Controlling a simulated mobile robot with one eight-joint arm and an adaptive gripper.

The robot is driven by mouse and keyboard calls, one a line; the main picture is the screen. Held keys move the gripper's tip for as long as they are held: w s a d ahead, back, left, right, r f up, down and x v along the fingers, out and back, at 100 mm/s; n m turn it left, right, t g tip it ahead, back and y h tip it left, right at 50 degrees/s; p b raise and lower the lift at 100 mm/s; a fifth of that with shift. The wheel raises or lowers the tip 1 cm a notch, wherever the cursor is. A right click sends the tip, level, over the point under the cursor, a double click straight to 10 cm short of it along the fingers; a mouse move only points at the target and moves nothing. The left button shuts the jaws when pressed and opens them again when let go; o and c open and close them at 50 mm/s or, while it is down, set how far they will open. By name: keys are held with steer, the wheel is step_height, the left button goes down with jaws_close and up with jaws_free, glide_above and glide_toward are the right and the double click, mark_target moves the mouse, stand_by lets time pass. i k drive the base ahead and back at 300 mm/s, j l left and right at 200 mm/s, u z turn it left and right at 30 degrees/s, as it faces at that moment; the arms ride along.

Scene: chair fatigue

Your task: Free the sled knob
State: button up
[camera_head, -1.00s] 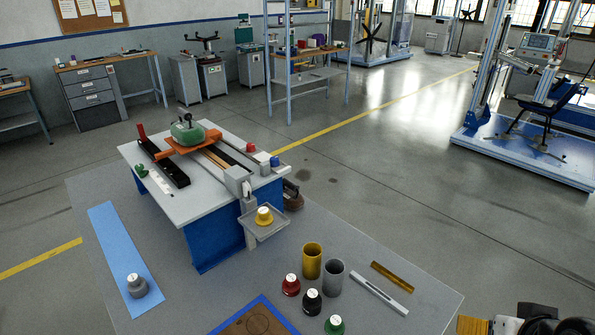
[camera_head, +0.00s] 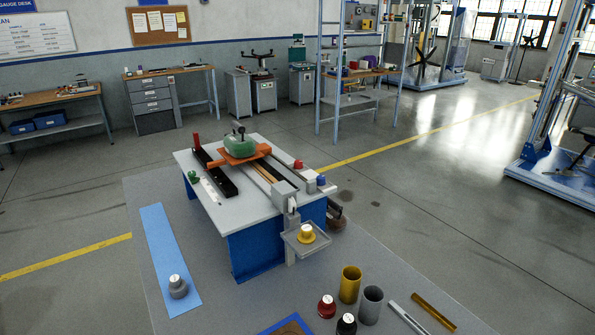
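The orange sled (camera_head: 232,158) sits across the rails on the white-topped bench fixture (camera_head: 215,212). A green rounded block (camera_head: 240,147) rests on the sled. A dark knob or handle (camera_head: 238,127) stands on top of the block; its details are too small to tell. A small green knob (camera_head: 192,177) sits at the left edge of the white top, and a red upright piece (camera_head: 196,141) stands at the far end of the black rail. I cannot tell which of these is the sled knob. My gripper is not in view.
A yellow weight (camera_head: 306,234) sits on a small tray in front of the fixture. A grey weight (camera_head: 178,287) stands on a blue strip (camera_head: 165,240). Red and black weights, two cups and two bars lie at front right. Floor beyond the grey table is open.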

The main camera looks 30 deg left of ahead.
mark_target(298, 162)
steer(key=u, duration=1.2)
steer(key=k+j+u, duration=0.2)
steer(key=i+j, duration=0.05)
steer(key=i, duration=0.05)
